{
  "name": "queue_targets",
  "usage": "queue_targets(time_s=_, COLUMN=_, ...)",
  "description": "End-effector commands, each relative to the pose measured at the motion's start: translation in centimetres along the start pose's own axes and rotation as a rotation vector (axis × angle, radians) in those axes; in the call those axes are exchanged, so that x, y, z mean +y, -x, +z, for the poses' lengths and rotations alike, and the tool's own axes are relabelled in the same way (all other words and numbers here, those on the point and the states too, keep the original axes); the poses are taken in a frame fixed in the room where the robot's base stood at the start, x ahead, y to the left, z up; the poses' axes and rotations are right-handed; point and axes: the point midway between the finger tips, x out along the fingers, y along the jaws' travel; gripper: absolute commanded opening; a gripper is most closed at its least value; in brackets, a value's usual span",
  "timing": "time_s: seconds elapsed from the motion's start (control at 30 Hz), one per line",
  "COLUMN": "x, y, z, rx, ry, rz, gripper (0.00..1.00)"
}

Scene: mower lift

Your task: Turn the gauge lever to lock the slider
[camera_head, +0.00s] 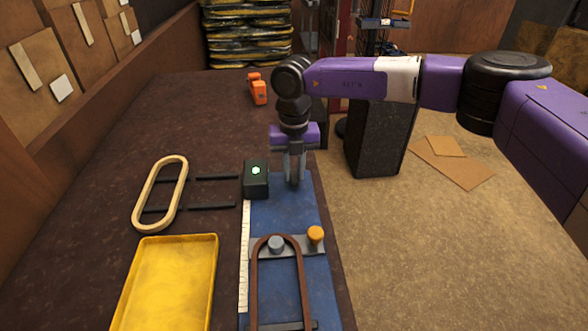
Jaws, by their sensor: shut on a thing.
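My gripper (294,184) points down over the far end of a blue board, just right of a small dark box with a lit white-green mark (256,180). Its fingers are together on something small, which they mostly hide; from its place this seems to be the gauge lever, but its angle cannot be made out. Nearer on the board, a grey crossbar slider (262,252) carries a grey knob (275,243) and an orange knob (316,235). A brown U-shaped loop (302,283) lies along the board at the slider. A pale ruler strip (244,260) runs along the board's left edge.
A yellow tray (165,285) lies at the front left. A pale wooden oval ring (148,193) rests near two dark bars (218,177). An orange object (258,90) stands at the back. A dark speckled block (376,140) stands to the right, beneath my arm.

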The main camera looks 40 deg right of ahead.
Motion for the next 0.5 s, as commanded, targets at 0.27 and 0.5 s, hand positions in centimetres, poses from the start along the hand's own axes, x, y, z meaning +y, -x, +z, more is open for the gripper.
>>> queue_targets(time_s=0.27, x=0.03, y=0.14, z=0.11, rx=-0.003, ry=-0.035, rz=0.001, gripper=0.00)
queue_targets(time_s=0.5, x=0.03, y=0.15, z=0.13, rx=-0.004, ry=-0.037, rz=0.002, gripper=0.00)
